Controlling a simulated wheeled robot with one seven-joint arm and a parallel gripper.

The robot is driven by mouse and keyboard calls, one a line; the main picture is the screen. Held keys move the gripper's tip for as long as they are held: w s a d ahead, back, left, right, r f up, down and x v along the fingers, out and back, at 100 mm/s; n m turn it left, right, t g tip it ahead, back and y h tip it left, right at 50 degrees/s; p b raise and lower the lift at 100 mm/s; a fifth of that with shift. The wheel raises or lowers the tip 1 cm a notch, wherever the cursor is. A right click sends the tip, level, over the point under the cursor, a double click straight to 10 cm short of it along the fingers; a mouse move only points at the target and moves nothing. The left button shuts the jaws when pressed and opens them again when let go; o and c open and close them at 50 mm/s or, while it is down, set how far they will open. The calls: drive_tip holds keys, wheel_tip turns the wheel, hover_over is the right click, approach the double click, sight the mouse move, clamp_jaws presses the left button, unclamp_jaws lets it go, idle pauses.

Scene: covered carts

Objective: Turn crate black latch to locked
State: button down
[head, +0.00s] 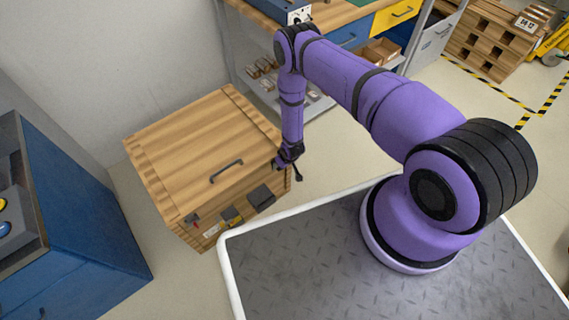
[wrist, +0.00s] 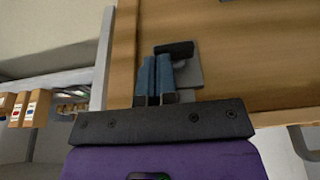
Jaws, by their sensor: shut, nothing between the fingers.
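The wooden crate (head: 205,140) stands on the floor left of my arm, its lid down. In the wrist view, the crate's black latch (wrist: 174,48) is a short bar on a grey plate (wrist: 190,72) fixed to the wood (wrist: 240,50). The bar lies roughly crosswise in that picture. My gripper (wrist: 154,62) is shut and empty, its blue fingertips at the left part of the bar. I cannot tell whether they touch it. In the head view my gripper (head: 284,161) is at the crate's right end, and the black latch cannot be made out there.
The lid has a dark handle (head: 227,171). The crate's front carries a red-and-black part (head: 193,220), a yellow part (head: 233,218) and a dark box (head: 261,196). A blue cabinet (head: 75,215) stands left. A workbench with shelves (head: 345,35) is behind. Open floor lies right of the crate.

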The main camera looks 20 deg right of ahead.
drive_tip(key=shift+f, duration=0.1)
drive_tip(key=shift+w+d+f, duration=0.1)
drive_tip(key=shift+d+f, duration=0.15)
drive_tip(key=shift+d, duration=0.1)
idle(0.5)
